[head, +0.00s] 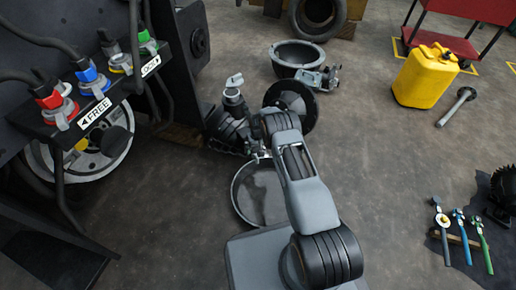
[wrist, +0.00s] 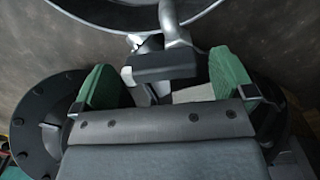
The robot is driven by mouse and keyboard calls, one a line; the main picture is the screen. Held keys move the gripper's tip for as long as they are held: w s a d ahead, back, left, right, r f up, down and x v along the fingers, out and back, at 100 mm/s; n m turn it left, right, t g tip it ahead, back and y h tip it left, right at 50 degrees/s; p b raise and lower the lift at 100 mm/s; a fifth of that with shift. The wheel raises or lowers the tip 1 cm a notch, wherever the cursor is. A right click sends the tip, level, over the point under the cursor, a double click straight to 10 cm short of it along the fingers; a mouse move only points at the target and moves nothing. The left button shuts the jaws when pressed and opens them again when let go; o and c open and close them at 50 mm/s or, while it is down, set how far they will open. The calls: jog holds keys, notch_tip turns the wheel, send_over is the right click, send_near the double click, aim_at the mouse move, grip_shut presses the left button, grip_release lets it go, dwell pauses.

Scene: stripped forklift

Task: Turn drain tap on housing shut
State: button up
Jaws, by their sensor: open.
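The drain tap shows in the wrist view as a pale metal stem (wrist: 172,28) with a dark grey block-like handle (wrist: 165,67). The handle lies crosswise between the two green finger pads of my gripper (wrist: 164,82). The pads are apart, with a gap visible beside the left pad; contact at the right pad is unclear. In the head view my gripper (head: 257,156) is low beside the dark housing (head: 228,127), mostly hidden by my arm, and the tap cannot be made out there. A large black round flange (head: 304,98) stands behind my wrist.
A round drain pan (head: 236,194) lies on the floor below the housing; its rim shows in the wrist view (wrist: 100,27). The forklift's hose panel (head: 90,110) is at left.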

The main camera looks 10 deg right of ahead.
jog(key=c, duration=0.9)
jog(key=shift+w+f+n+b, duration=0.15)
jog(key=shift+f+n+b, duration=0.05)
jog(key=shift+n+b, duration=0.65)
jog(key=shift+w+r+n+b, duration=0.2)
jog(key=shift+n+b, duration=0.1)
jog(key=shift+n, duration=0.35)
jog(key=o, duration=0.9)
notch_tip(320, 180, up, 14)
jog(key=p, duration=0.5)
jog(key=shift+p, duration=0.3)
